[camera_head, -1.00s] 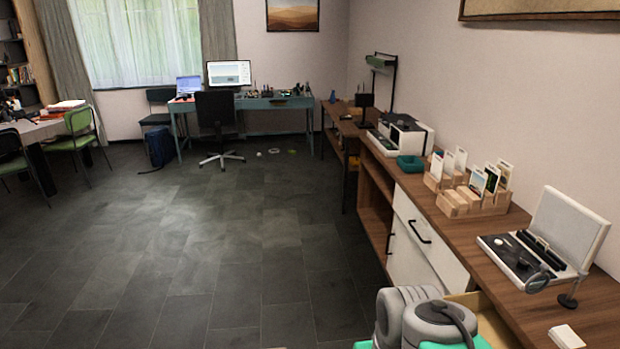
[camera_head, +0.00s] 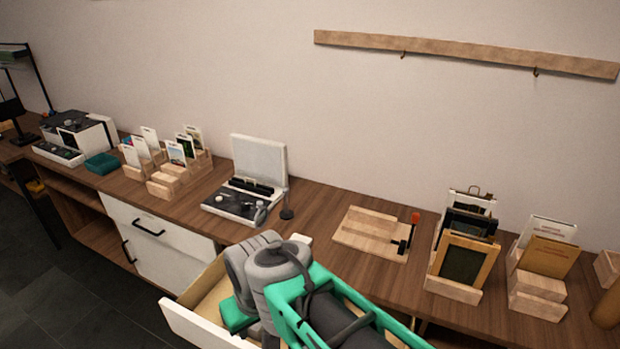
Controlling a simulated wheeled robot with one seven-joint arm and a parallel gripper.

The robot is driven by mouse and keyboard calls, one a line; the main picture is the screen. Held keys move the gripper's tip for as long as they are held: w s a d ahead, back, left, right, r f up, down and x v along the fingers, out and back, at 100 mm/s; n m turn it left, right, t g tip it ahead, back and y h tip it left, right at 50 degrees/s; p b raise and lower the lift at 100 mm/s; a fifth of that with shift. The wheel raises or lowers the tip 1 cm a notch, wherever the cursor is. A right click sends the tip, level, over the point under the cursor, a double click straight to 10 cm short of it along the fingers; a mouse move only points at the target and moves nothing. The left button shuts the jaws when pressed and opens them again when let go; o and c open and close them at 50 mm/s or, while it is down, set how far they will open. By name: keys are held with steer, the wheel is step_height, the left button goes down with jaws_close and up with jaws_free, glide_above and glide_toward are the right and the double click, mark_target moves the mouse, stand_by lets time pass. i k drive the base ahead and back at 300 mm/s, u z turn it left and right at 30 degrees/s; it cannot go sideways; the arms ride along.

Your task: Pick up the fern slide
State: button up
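Several upright picture cards stand in stepped wooden holders (camera_head: 166,186) on the long wooden counter. One card (camera_head: 177,156) is pale with some green on it, and a darker card (camera_head: 187,147) stands just behind. The pictures are too small to tell which, if any, is the fern slide. My grey and green arm links fill the bottom middle, in front of the counter. No gripper fingers can be made out, so whether anything is held does not show.
An open case (camera_head: 236,203) with a raised lid stands on the counter (camera_head: 318,205). An open drawer (camera_head: 192,325) juts out beside my arm. A wooden board (camera_head: 370,232), framed items (camera_head: 463,262) and a booklet stand (camera_head: 536,303) are to the right. A teal box (camera_head: 102,163) is left.

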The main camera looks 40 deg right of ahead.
mark_target(252, 182)
steer(key=z, duration=0.35)
steer(key=k, duration=0.45)
steer(key=z, duration=0.15)
steer(key=i, duration=0.5)
steer(key=u, duration=0.5)
steer(key=k, duration=1.25)
steer(key=u, duration=1.15)
steer(key=i, duration=3.15)
steer(key=z, duration=1.35)
steer(key=i, duration=0.9)
steer(key=z, duration=1.25)
steer(key=i, duration=0.7)
